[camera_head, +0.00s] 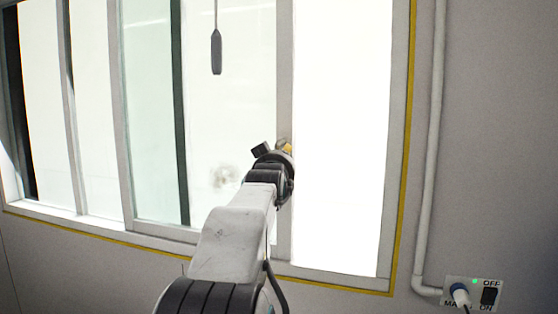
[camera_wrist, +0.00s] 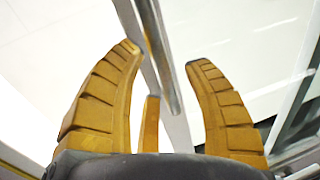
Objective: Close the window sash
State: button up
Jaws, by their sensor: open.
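The window sash (camera_head: 284,70) shows its pale grey upright stile right of the middle in the head view. A bright panel lies to its right; I cannot tell whether it is glass or an opening. My gripper (camera_head: 275,149) is in front of this stile, at its lower half. In the wrist view my gripper (camera_wrist: 162,55) is open, with yellow ribbed fingers spread apart. A grey metal bar (camera_wrist: 159,45), perhaps a handle, runs between the fingertips beside the pale stile (camera_wrist: 131,20). Neither finger visibly touches the bar. My arm hides the lower part of the stile.
The window frame (camera_head: 398,130) has a yellow outline. A dark pendant (camera_head: 216,52) hangs on a cable above and left of my gripper. A pale pipe (camera_head: 433,150) runs down the right wall to a switch box (camera_head: 474,291) with a plug.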

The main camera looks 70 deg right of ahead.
jog(key=shift+c, duration=0.2)
grip_shut()
dwell(0.3)
